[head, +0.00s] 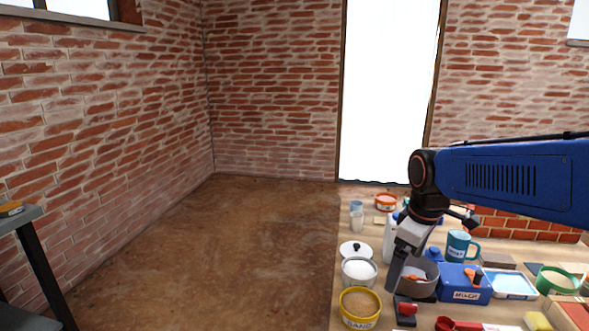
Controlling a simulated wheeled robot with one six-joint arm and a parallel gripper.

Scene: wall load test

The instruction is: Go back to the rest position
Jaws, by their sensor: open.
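My gripper (399,268) is at the end of my blue arm, which reaches in from the right. The gripper points down over the wooden table (345,240), close to a grey bowl (420,287). It is open, and no object shows between its fingers. Its fingertips are small and partly overlap the things behind them, so I cannot tell how high above the table they are.
The table is crowded: a yellow sand container (359,308), a white-filled bowl (359,271), a blue mixer box (464,284), a teal mug (459,247), a blue-white tray (512,286) and a green-rimmed bowl (556,281). Open floor (220,260) lies left; a dark bench (20,220) stands far left.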

